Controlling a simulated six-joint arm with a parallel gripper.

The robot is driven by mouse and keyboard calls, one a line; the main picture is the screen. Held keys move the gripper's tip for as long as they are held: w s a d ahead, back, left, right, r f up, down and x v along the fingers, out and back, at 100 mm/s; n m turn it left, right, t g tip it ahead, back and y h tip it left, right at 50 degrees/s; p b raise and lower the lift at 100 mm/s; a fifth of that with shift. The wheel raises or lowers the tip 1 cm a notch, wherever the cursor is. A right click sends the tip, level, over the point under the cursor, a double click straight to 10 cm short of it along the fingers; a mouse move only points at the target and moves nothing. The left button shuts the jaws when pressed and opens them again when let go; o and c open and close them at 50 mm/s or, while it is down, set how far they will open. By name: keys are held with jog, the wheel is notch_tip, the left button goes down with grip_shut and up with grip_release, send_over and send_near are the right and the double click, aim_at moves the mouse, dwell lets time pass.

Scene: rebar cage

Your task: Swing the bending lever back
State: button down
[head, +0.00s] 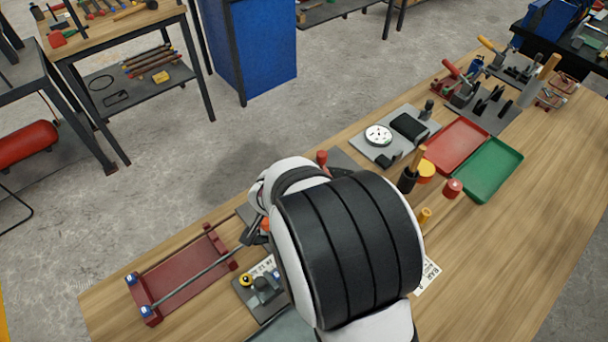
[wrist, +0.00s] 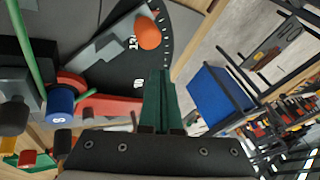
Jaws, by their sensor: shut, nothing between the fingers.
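The bending lever (wrist: 105,45) is a grey bar with an orange ball knob (wrist: 148,33) at its end, lying over a dark plate (wrist: 178,42) with a marked, curved edge in the wrist view. My gripper (wrist: 160,80) shows dark green fingers, shut together and empty. Its tips are over the plate's edge, below the knob in the picture and seemingly apart from it. In the head view my arm covers most of the bender; a bit of orange (head: 266,224) shows beside my wrist.
A red stand (head: 185,268) with a long thin rod across it is at the table's left end. A blue roller (wrist: 60,103) and a red part (wrist: 105,105) are close to my fingers. Red (head: 456,145) and green (head: 489,168) trays lie to the right. The front right tabletop is clear.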

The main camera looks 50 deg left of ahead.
jog(key=w+a+r+n+t+h, duration=0.1)
jog(key=a+r+n+t+h, duration=0.2)
jog(key=n, duration=0.8)
jog(key=shift+t+y, duration=0.4)
jog(key=shift+t, duration=0.1)
jog(key=x, duration=0.9)
jog(key=shift+w+a+r, duration=0.1)
jog(key=shift+w+r, duration=0.05)
jog(key=shift+w, duration=0.25)
jog(key=w, duration=0.2)
jog(key=shift+w+d+r, duration=0.15)
jog(key=shift+w+d, duration=0.1)
jog(key=shift+d, duration=0.15)
jog(key=shift+w+d, duration=0.1)
jog(key=shift+w, duration=0.4)
